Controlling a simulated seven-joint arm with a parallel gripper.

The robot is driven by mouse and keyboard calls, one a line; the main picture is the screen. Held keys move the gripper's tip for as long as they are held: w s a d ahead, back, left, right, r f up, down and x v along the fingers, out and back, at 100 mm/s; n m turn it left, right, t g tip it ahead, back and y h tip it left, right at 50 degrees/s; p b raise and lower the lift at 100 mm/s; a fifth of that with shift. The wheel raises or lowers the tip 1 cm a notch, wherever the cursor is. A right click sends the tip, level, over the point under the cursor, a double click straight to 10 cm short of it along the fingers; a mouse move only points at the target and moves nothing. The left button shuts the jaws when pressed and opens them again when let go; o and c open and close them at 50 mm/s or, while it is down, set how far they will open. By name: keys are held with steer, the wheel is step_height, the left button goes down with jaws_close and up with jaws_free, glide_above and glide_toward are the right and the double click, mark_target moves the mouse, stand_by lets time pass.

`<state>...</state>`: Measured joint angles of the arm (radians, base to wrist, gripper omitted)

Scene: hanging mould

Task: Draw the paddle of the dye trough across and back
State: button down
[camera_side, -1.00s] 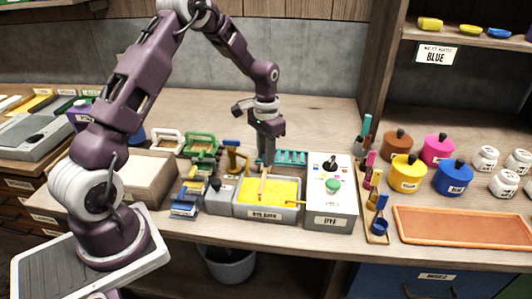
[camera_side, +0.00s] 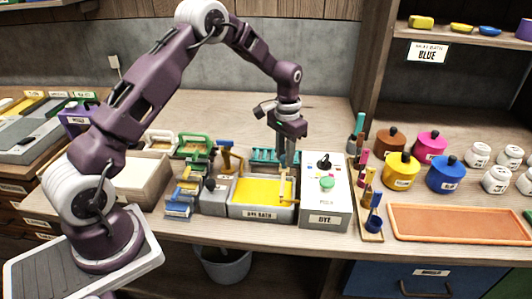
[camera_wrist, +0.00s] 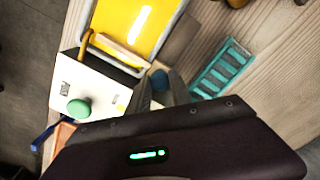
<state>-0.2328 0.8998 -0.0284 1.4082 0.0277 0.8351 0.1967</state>
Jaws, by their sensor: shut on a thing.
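The dye trough (camera_side: 263,212) is a grey open box, labelled dye bath, filled with yellow dye. Its pale wooden paddle (camera_side: 284,186) stands at the right end of the trough, close to the white dye box. In the wrist view the paddle (camera_wrist: 120,50) lies across the yellow dye near that same end. My gripper (camera_side: 289,160) points down at the back of the paddle and is shut on its handle.
The white dye box (camera_side: 325,205) with a green button stands right against the trough. A teal rack (camera_side: 262,156) lies behind it. Small brushes and blocks (camera_side: 184,192) crowd the left side. An orange tray (camera_side: 445,223) and coloured pots stand to the right. The back tabletop is clear.

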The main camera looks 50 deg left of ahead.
steer(key=shift+w+d+r, duration=0.1)
steer(key=shift+w+d, duration=0.7)
steer(key=shift+w, duration=0.05)
steer(key=c, duration=1.2)
jaws_free()
steer(key=shift+o, duration=0.2)
step_height(320, 180, up, 7)
